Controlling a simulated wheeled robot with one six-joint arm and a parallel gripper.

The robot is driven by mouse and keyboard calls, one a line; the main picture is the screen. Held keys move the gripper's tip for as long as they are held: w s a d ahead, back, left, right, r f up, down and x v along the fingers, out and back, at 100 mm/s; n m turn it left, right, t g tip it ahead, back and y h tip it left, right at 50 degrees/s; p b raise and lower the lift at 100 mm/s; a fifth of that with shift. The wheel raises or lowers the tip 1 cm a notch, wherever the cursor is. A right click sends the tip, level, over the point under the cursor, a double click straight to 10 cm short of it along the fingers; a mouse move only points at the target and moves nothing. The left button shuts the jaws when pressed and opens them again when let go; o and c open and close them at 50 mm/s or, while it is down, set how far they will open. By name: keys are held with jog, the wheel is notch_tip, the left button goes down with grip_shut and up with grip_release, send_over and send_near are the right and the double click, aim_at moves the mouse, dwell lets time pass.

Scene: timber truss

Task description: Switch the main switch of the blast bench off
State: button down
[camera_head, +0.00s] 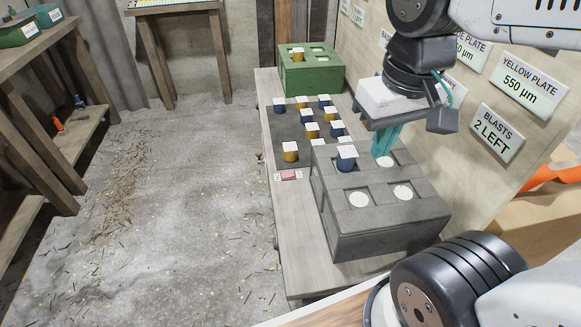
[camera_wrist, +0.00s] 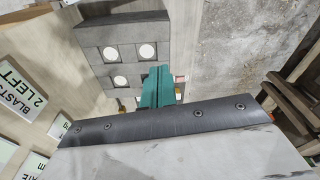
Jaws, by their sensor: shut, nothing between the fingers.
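The blast bench (camera_head: 300,235) is a long pale table along the wall. A small red switch (camera_head: 289,175) with a white label at each end lies near its left edge, beside the grey block; the lettering is too small to read. A small reddish patch at the fingers in the wrist view may be the same switch, mostly hidden. My gripper (camera_head: 382,153) has teal fingers, shut and empty, pointing down over the back right of the grey block, apart from the switch. The fingers also show in the wrist view (camera_wrist: 160,70).
The grey block (camera_head: 385,225) has recesses with white discs; a blue white-topped cylinder (camera_head: 347,160) stands in one. Several blue and yellow cylinders stand on a dark mat (camera_head: 288,125). A green block (camera_head: 312,76) is behind. Wall signs (camera_head: 497,133) are at right.

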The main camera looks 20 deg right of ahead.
jog(key=w+f, duration=0.1)
jog(key=w, duration=0.8)
jog(key=m+g+h, duration=0.1)
jog(key=m+g, duration=0.1)
send_over(291, 174)
jog(key=a, duration=0.2)
notch_tip(291, 174, down, 21)
jog(key=shift+w+a+f, duration=0.1)
jog(key=shift+w+a, duration=0.05)
jog(key=shift+w, duration=0.15)
jog(key=f, duration=0.4)
jog(key=d+f, duration=0.1)
jog(key=f, duration=0.4)
jog(key=d+f, duration=0.1)
jog(key=f, duration=0.3)
jog(key=shift+s+f, duration=0.2)
jog(key=shift+f, duration=0.2)
